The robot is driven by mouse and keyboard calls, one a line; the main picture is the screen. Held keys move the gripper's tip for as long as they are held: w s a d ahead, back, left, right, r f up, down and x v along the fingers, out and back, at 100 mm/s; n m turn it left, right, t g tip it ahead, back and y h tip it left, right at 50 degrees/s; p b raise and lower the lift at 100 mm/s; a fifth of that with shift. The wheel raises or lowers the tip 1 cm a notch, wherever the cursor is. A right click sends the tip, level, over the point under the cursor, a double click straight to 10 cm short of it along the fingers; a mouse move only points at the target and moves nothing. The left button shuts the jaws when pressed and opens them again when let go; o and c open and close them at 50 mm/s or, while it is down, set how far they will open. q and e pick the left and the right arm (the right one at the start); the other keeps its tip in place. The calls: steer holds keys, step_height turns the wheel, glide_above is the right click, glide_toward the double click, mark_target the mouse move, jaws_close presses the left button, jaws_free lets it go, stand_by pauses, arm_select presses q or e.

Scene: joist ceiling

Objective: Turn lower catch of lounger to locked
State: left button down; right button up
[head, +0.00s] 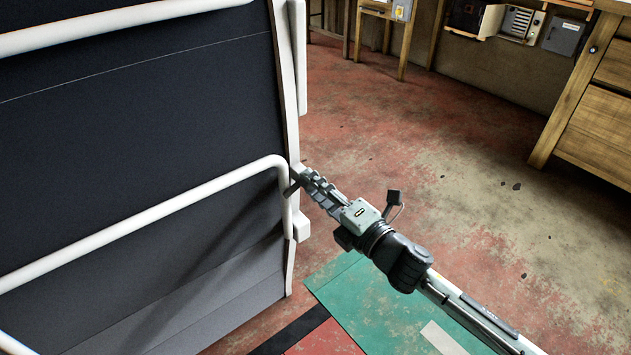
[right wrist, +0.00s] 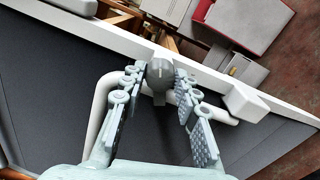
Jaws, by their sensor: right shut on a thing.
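The lounger (head: 130,110) stands folded upright at the left of the head view, with dark fabric and a white tubular frame. Its lower catch (head: 290,189) is a small dark grey piece at the frame's right edge, mostly hidden behind my fingers. In the right wrist view the catch (right wrist: 161,73) is a rounded grey knob with a pale mark, between the fingertips. My right gripper (head: 305,178) reaches in from the lower right and is shut on it; it also shows in the right wrist view (right wrist: 168,80). My left gripper is not in view.
A white frame tube (head: 150,218) runs across the fabric beside the catch. A white block (right wrist: 246,103) sits on the frame rail near my fingers. A wooden cabinet (head: 598,115) stands at the right. The worn floor (head: 430,170) between is clear.

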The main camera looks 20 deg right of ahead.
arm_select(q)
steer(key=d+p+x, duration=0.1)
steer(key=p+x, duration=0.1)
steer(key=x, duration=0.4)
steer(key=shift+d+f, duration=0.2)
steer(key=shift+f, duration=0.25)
arm_select(e)
steer(key=shift+m, duration=2.4)
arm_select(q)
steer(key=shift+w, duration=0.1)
arm_select(e)
steer(key=o, duration=1.1)
steer(key=shift+o, duration=0.2)
steer(key=v, duration=1.2)
